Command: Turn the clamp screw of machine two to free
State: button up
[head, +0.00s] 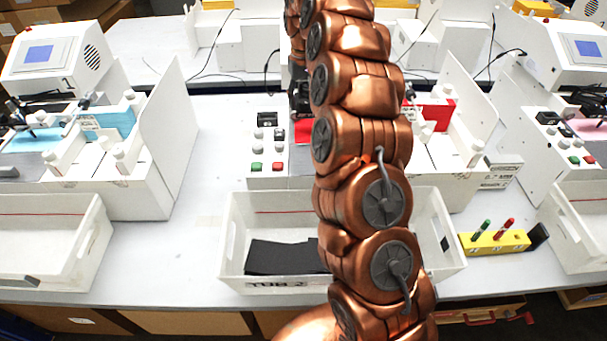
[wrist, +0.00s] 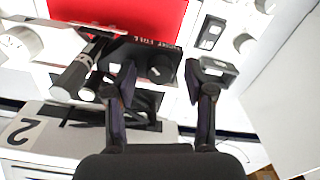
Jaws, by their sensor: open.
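Machine two (head: 450,160) stands mid-bench in the head view, largely covered by my copper arm. Its number label 2 (wrist: 22,130) shows in the wrist view. A black carriage block with small white lettering sits over the red surface (wrist: 130,12). A dark round knob on this block, seemingly the clamp screw (wrist: 160,68), shows between my fingertips, slightly beyond them. My gripper (wrist: 163,88) is open, one finger on each side of the knob. I cannot tell whether either finger touches it. In the head view the fingertips are hidden behind the arm.
A grey-and-black cylinder (wrist: 78,72) lies left of the block. White knobs (wrist: 243,43) and a switch (wrist: 211,32) are close by on the right. Tub 2 (head: 290,287) holds black sheets in front. A yellow rack (head: 490,243) holds a green and a red pen.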

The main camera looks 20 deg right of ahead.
aim_at(304, 102)
jog(key=shift+w+r+b, duration=0.1)
jog(key=shift+r+b, duration=0.3)
jog(key=shift+r, duration=0.35)
jog(key=shift+r+b, duration=0.75)
jog(key=shift+r, duration=2.4)
jog(key=s+a+f+b, duration=0.1)
jog(key=s+a, duration=0.3)
jog(key=s, duration=0.5)
jog(key=s+a+f+n+b, duration=0.1)
jog(key=s+a, duration=0.3)
jog(key=s, duration=0.6)
jog(key=s+a+f+n+g+b, duration=0.1)
jog(key=s+a+f+b, duration=0.1)
jog(key=s+a, duration=0.3)
jog(key=shift+s+f, duration=0.7)
jog(key=shift+s, duration=1.55)
